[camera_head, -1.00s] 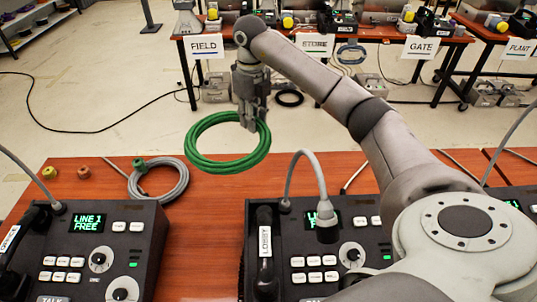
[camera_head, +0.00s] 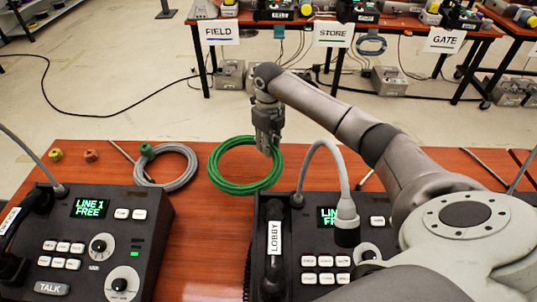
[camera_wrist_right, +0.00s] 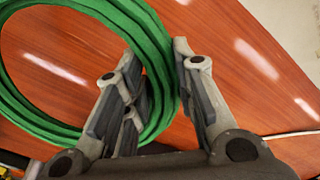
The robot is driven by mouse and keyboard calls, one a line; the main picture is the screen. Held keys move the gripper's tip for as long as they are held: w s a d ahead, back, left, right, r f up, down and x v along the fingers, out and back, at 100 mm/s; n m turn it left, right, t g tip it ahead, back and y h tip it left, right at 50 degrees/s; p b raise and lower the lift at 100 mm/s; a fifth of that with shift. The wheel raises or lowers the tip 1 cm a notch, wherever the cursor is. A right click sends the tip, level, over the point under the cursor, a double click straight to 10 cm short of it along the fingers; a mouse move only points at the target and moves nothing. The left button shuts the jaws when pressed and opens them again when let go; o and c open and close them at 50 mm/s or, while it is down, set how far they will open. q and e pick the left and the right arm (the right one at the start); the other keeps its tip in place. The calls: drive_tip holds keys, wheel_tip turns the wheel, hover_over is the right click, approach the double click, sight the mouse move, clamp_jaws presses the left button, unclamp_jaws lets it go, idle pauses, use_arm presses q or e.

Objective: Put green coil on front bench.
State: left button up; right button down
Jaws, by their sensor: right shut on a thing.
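The green coil (camera_head: 213,172) is a ring of several turns of green cable. My right gripper (camera_head: 270,148) is shut on its right side. In the right wrist view the coil (camera_wrist_right: 62,9) passes between the two fingers of the gripper (camera_wrist_right: 155,58). The coil is level, low over the wooden front bench (camera_head: 205,235), behind and between the two phone consoles. I cannot tell whether it touches the wood. My left gripper is out of view.
A grey cable coil (camera_head: 184,178) lies just left of the green one. A left console (camera_head: 85,245) and a lobby console (camera_head: 310,245) with a gooseneck microphone (camera_head: 345,205) stand in front. Small yellow (camera_head: 56,155) and brown (camera_head: 91,156) pieces lie farther left. Bare wood shows between the consoles.

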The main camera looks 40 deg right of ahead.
sight(268, 163)
wheel_tip(268, 163, down, 6)
drive_tip(key=shift+r, duration=0.1)
drive_tip(key=c, duration=1.2)
unclamp_jaws()
drive_tip(key=shift+r, duration=0.1)
wheel_tip(268, 163, up, 12)
drive_tip(key=shift+f+b, duration=0.1)
drive_tip(key=shift+b, duration=0.25)
